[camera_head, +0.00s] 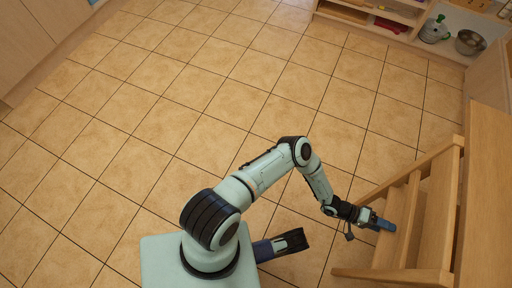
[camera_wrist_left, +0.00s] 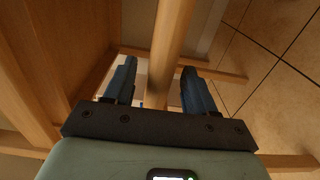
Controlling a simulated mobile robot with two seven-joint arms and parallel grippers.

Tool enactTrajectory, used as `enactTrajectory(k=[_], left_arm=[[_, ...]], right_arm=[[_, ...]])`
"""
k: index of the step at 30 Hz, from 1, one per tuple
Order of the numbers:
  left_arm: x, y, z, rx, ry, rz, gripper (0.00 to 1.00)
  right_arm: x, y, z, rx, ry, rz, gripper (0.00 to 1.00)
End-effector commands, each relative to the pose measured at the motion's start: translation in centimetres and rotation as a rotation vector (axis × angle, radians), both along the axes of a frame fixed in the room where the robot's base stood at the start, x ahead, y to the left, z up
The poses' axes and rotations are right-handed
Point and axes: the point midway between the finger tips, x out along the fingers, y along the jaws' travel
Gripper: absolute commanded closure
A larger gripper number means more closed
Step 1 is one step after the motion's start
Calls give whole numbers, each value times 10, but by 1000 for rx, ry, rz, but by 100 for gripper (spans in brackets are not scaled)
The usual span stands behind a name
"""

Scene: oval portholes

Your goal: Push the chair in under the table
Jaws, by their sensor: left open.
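The wooden chair (camera_head: 412,215) is at the right edge of the head view, its rails and slats showing. The wooden table (camera_head: 488,190) is right beside it, cut off by the frame edge; how far the chair sits under it I cannot tell. My left gripper (camera_head: 378,222) is at the chair's slats. In the left wrist view its two blue fingers (camera_wrist_left: 158,88) are open, and a wooden chair bar (camera_wrist_left: 168,45) runs up between them in the picture. Whether they touch the bar is unclear. My right gripper cannot be made out.
The tiled floor (camera_head: 190,100) is clear across the middle and left. A low shelf (camera_head: 385,18) with a pot (camera_head: 469,42) and a green-and-grey item stands at the back right. Pale cabinets (camera_head: 30,45) line the left.

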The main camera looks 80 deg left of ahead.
Motion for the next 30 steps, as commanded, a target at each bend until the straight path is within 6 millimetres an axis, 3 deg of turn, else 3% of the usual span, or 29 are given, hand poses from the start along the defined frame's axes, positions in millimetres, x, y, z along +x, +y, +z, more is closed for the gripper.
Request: enactTrajectory(k=[8,18,30], left_arm=[[-4,5,2,0,-3,3,45],[-44,36,5,-1,-2,4,45],[-89,70,3,0,-4,4,45]], right_arm=[[0,0,6,0,-2,0,0],[0,0,40,0,-14,0,0],[1,0,66,0,-22,1,0]])
